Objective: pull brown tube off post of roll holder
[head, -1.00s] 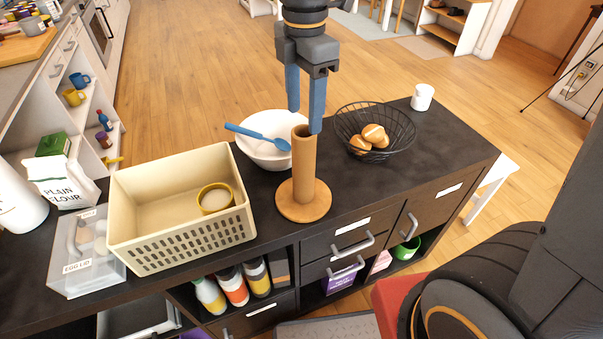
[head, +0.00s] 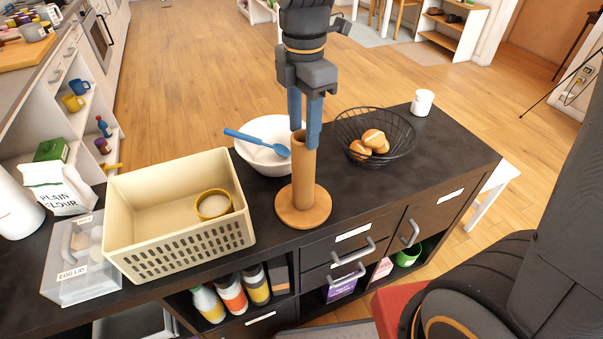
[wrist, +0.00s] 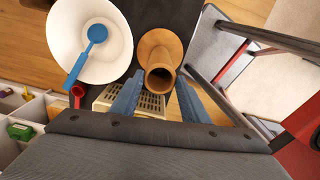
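The brown tube (head: 304,175) stands upright on the roll holder, whose round wooden base (head: 287,214) rests on the dark counter. The post is hidden inside the tube. My gripper (head: 305,140) points down at the tube's top end, and its blue fingers overlap the rim in the head view. In the wrist view, the tube's hollow end (wrist: 161,78) shows between the two spread fingertips of my gripper (wrist: 159,78). The gripper is open and holds nothing. I cannot tell whether either finger touches the tube.
A white bowl (head: 255,158) with a blue spoon (head: 250,139) stands behind and left of the holder. A black wire basket (head: 398,130) with bread rolls stands to the right. A cream crate (head: 180,250) is at left. A white cup (head: 422,102) stands near the back right edge.

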